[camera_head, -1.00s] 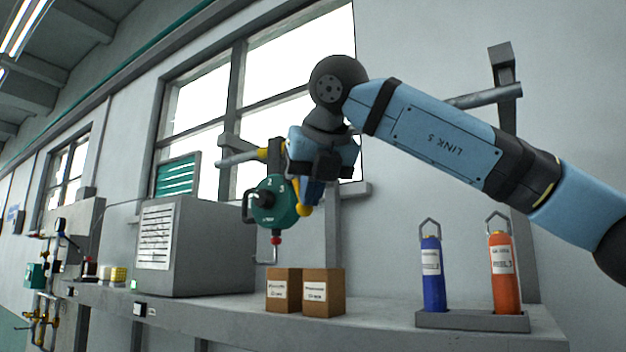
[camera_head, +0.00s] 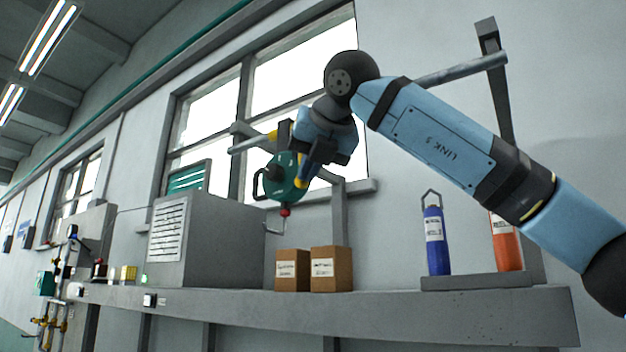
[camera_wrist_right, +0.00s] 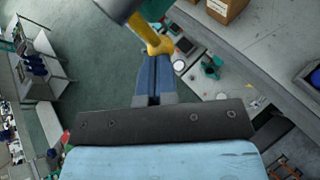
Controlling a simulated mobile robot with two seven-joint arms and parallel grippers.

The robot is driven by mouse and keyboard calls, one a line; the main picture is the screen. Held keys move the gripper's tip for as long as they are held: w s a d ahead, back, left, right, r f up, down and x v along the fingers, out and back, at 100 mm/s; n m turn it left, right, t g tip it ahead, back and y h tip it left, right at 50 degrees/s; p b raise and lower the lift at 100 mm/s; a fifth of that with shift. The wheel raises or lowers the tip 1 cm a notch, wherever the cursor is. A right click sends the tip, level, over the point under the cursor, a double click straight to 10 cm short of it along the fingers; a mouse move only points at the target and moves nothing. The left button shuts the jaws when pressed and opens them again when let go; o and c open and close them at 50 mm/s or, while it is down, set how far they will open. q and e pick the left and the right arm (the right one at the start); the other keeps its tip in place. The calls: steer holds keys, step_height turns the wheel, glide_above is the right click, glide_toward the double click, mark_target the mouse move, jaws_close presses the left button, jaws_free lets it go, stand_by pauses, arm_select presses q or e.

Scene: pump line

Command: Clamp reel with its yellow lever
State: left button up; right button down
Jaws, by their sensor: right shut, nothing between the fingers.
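The green reel (camera_head: 285,178) hangs from the overhead pipe by the window, with a red piece and bent hook below it. Its yellow lever (camera_head: 303,184) shows as a small piece beside the reel, partly hidden by my right gripper (camera_head: 308,174). In the right wrist view the lever (camera_wrist_right: 158,44) has a rounded end just beyond my blue fingertips (camera_wrist_right: 154,60). The fingers are shut together with nothing between them. They are very close to the lever; I cannot tell whether they touch it. My left gripper is not in view.
Below, a grey shelf (camera_head: 400,303) holds two brown boxes (camera_head: 331,268), a blue cylinder (camera_head: 436,240) and an orange cylinder (camera_head: 507,243). A grey vented cabinet (camera_head: 215,240) stands left. The grey pipe (camera_head: 462,70) continues to the right behind my arm.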

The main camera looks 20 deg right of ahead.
steer(key=shift+w, duration=0.1)
stand_by(0.3)
steer(key=shift+r+p, duration=0.6)
steer(key=shift+r, duration=0.2)
